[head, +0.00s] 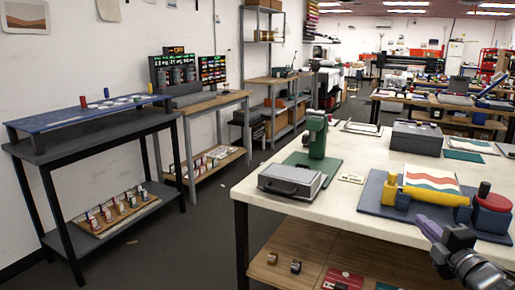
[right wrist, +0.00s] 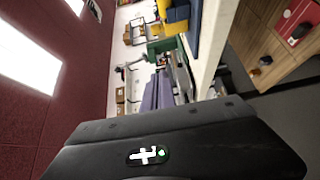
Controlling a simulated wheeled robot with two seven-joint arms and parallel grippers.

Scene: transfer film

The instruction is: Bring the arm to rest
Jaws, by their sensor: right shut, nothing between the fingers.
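My right gripper (head: 420,220) comes in at the lower right of the head view, beside the front edge of the white-topped table (head: 340,215). Its purple fingers are together and hold nothing. They also show in the right wrist view (right wrist: 158,92), where the picture is turned on its side. The dark wrist housing (right wrist: 170,145) fills the bottom of that view. The rest of my right arm runs out of the picture at the lower right. My left gripper is in neither view.
On the white table, a blue board (head: 385,208) bears a yellow roller and a red-and-blue part close to my right gripper. A grey case (head: 292,182) and green press (head: 317,140) stand farther left. A dark shelf (head: 90,150) stands left across open floor (head: 190,240).

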